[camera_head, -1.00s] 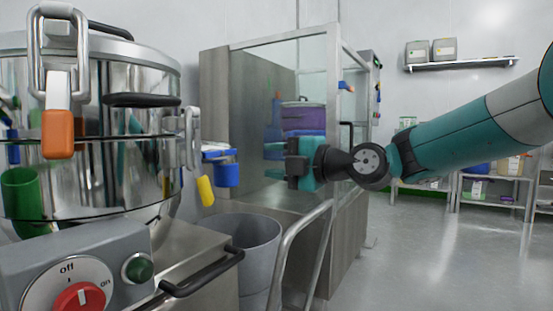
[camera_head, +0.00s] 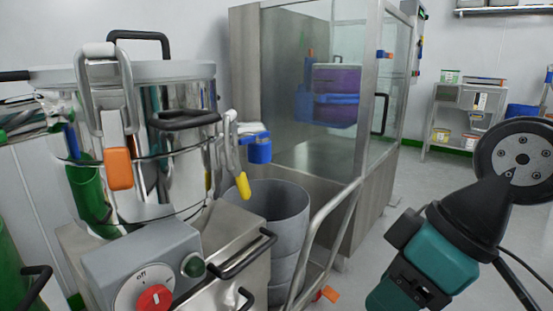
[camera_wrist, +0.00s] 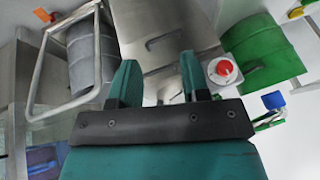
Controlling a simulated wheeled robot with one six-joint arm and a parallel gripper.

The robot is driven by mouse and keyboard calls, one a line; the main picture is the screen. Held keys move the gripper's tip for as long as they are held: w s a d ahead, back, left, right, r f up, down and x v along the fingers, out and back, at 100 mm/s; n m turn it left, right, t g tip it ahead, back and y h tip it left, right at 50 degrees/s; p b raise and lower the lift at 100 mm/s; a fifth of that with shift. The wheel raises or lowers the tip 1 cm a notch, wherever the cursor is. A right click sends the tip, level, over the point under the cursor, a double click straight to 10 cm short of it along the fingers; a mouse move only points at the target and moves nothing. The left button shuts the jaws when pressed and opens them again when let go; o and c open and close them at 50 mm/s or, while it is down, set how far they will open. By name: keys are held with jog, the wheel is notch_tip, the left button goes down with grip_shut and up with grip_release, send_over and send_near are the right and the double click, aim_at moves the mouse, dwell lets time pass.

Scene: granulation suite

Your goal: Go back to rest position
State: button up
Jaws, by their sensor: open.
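My gripper shows in the wrist view (camera_wrist: 157,85) with its two teal fingers spread apart and nothing between them. Behind the fingers in that view is the metal body of the sieving machine, with its red knob (camera_wrist: 224,67) beyond the right finger. In the head view my teal wrist and gripper body are at the lower right, pointing down; the fingertips are cut off by the bottom edge. The steel vessel (camera_head: 185,140) with clamps and an orange-tipped latch (camera_head: 118,169) stands at the left, apart from my gripper.
A grey bin (camera_head: 283,208) and a bent metal rail (camera_head: 325,235) stand between the machine and my arm. A glass-sided booth (camera_head: 310,115) holds a purple container (camera_head: 337,85). Shelving (camera_head: 465,118) stands at the back right. Open floor (camera_head: 400,190) lies right of the booth. A green drum (camera_wrist: 262,50) is near.

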jog(key=s+d+m+g+h+p, duration=0.1)
jog(key=s+d+m, duration=0.1)
jog(key=s, duration=0.3)
notch_tip(320, 180, up, 38)
jog(key=w+p, duration=0.1)
jog(key=p, duration=3.6)
jog(key=shift+f, duration=0.1)
